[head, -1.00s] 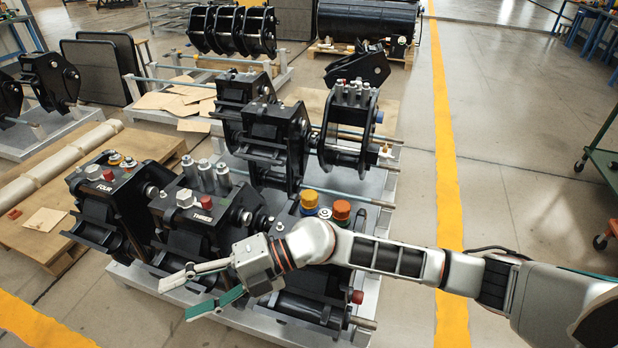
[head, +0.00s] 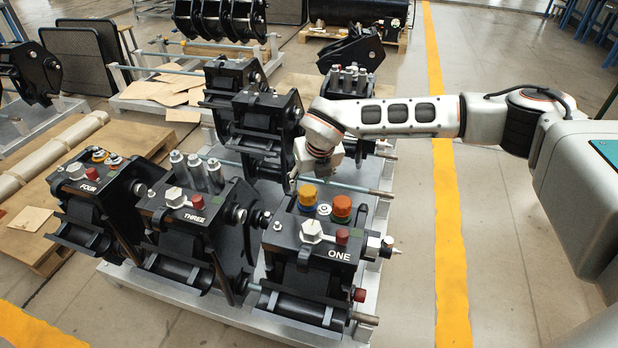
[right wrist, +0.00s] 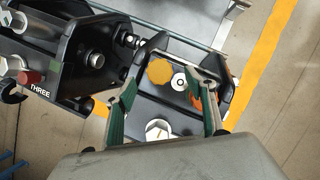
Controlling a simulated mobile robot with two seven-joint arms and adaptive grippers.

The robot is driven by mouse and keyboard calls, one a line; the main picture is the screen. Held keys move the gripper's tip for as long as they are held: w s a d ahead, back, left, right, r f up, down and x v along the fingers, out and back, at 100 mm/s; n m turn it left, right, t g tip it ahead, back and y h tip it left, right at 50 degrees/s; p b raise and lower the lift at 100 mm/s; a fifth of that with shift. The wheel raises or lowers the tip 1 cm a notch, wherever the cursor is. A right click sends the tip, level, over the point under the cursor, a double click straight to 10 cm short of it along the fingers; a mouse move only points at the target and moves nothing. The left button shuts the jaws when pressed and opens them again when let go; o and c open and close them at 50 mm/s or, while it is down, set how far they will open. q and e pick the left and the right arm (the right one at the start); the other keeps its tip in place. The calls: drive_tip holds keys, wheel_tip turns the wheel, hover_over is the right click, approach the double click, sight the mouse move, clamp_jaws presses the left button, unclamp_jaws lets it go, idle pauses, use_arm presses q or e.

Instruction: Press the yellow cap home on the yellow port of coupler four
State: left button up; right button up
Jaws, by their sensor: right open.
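The yellow cap (head: 307,193) sits upright on coupler one (head: 307,238), beside an orange cap (head: 342,206). Coupler four (head: 92,195) stands at the far left. Its top carries small ringed ports (head: 98,154); one looks yellow, but they are too small to tell apart surely. My right gripper (head: 312,180) hangs above and behind the caps, pointing down. In the right wrist view, its green-padded fingers (right wrist: 163,88) are spread and empty, with the yellow cap (right wrist: 160,70) between and just beyond their tips. The orange cap is partly hidden by the right finger. My left gripper is out of view.
Black couplers (head: 268,135) stand behind on the grey rack (head: 250,322). A pallet (head: 50,225) lies left.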

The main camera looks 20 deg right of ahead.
sight(307, 188)
drive_tip(key=x, duration=0.5)
drive_tip(key=shift+s+a+f+b, duration=0.1)
drive_tip(key=shift+s+f+b, duration=0.1)
drive_tip(key=shift+b, duration=0.15)
drive_tip(key=shift+w+f, duration=0.35)
drive_tip(key=shift+f, duration=0.2)
drive_tip(key=shift+w+f, duration=0.1)
drive_tip(key=shift+f, duration=0.1)
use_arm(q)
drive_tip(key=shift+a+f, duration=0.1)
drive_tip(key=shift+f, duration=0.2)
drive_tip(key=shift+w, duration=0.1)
use_arm(e)
drive_tip(key=c, duration=1.3)
drive_tip(key=shift+w+r+p, duration=0.1)
drive_tip(key=shift+r+p, duration=0.2)
drive_tip(key=shift+r, duration=0.35)
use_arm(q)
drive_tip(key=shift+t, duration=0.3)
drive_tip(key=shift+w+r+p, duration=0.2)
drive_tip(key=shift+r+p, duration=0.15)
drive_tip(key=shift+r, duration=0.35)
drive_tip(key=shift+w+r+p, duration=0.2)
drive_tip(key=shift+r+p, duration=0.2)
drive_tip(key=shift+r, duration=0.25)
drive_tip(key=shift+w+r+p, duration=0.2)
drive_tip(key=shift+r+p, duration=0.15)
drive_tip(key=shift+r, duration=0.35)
use_arm(e)
drive_tip(key=shift+r, duration=1.6)
